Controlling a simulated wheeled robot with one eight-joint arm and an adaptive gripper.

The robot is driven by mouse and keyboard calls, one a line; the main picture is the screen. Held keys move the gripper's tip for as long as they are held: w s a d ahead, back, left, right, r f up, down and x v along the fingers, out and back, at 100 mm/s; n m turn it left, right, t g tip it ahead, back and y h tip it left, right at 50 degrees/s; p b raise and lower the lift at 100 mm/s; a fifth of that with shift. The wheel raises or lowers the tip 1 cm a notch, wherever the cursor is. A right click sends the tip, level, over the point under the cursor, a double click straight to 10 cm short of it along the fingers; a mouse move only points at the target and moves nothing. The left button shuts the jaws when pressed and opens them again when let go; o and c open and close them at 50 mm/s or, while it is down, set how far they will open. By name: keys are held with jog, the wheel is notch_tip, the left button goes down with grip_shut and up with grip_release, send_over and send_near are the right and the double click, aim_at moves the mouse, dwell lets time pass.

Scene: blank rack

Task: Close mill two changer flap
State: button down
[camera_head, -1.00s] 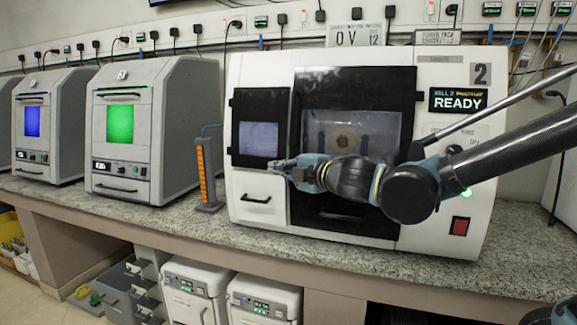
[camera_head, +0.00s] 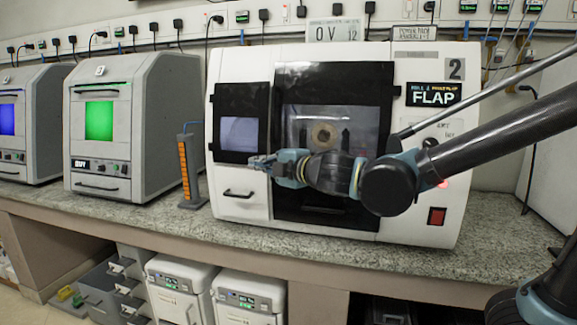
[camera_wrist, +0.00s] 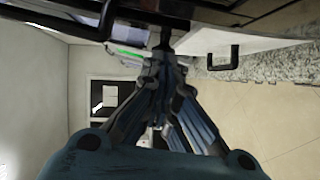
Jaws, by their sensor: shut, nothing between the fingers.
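Mill two (camera_head: 425,215) is a white machine marked "2", and its display (camera_head: 433,94) reads "FLAP". A small black-framed panel with a grey window, apparently the changer flap (camera_head: 240,132), is at the left of its front. I cannot tell how far this panel stands open. My gripper (camera_head: 258,161) is shut and empty, pointing left in front of the panel's lower edge. I cannot tell if it touches. In the wrist view my shut fingers (camera_wrist: 160,55) point up toward a dark edge. The large dark centre door (camera_head: 325,205) is partly hidden behind my arm.
A drawer handle (camera_head: 239,194) sits below the panel; a black handle also shows in the wrist view (camera_wrist: 222,62). An orange-marked column (camera_head: 184,170) stands left of the mill on the granite counter (camera_head: 130,217). A green-windowed machine (camera_head: 140,120) is farther left.

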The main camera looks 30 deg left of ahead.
jog(key=w+d, duration=0.5)
jog(key=d, duration=0.4)
jog(key=shift+f, duration=0.15)
dwell(0.4)
